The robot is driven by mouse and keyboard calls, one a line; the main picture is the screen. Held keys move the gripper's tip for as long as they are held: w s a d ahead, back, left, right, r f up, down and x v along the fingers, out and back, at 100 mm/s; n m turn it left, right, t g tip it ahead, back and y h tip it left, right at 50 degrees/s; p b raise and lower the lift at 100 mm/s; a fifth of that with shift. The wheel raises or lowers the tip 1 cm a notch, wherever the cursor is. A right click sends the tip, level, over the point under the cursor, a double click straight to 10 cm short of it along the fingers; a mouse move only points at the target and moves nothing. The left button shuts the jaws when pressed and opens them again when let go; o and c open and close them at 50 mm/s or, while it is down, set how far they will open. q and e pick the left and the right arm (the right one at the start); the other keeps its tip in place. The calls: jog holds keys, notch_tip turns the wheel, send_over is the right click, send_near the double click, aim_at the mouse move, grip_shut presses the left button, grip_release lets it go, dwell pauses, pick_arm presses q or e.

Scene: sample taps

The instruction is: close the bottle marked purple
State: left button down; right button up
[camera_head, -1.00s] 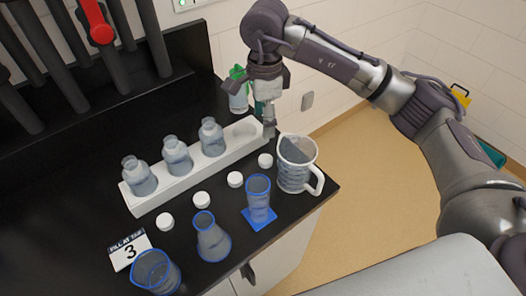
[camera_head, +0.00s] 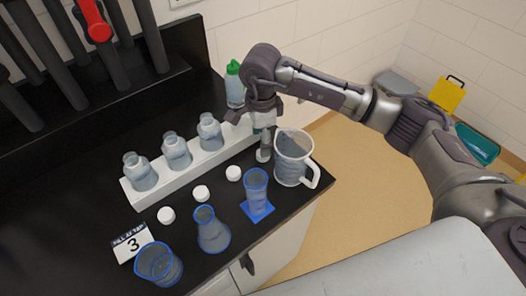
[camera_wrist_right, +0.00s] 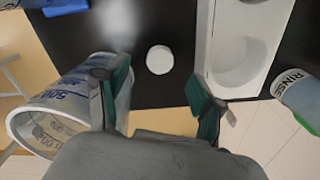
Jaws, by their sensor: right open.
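Three clear bottles stand uncapped in a white rack (camera_head: 133,196): a left one (camera_head: 140,172), a middle one (camera_head: 176,151) and a right one (camera_head: 210,132). I cannot make out a purple mark on any. White caps lie on the black bench in front: a left one (camera_head: 166,215), a middle one (camera_head: 201,193) and a right one (camera_head: 233,173). My right gripper (camera_head: 264,148) is open and points down between the rack's far end and the jug. The right wrist view shows a further white cap (camera_wrist_right: 160,59) between the spread fingers, not held; the gripper hides it in the head view.
A clear handled jug (camera_head: 292,160) stands close beside the right gripper. A blue-rimmed cylinder (camera_head: 256,188), flask (camera_head: 212,232) and beaker (camera_head: 158,264) stand nearer. A green-topped rinse bottle (camera_head: 234,88) is behind. The rack's far slot (camera_wrist_right: 238,62) is empty.

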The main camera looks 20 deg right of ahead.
jog(key=shift+f+p, duration=0.35)
jog(key=shift+p, duration=0.05)
notch_tip(320, 180, down, 4)
jog(key=shift+r+p, duration=0.2)
jog(key=shift+p, duration=0.6)
jog(key=shift+w+f, duration=0.1)
jog(key=shift+f, duration=0.35)
jog(key=c, duration=0.8)
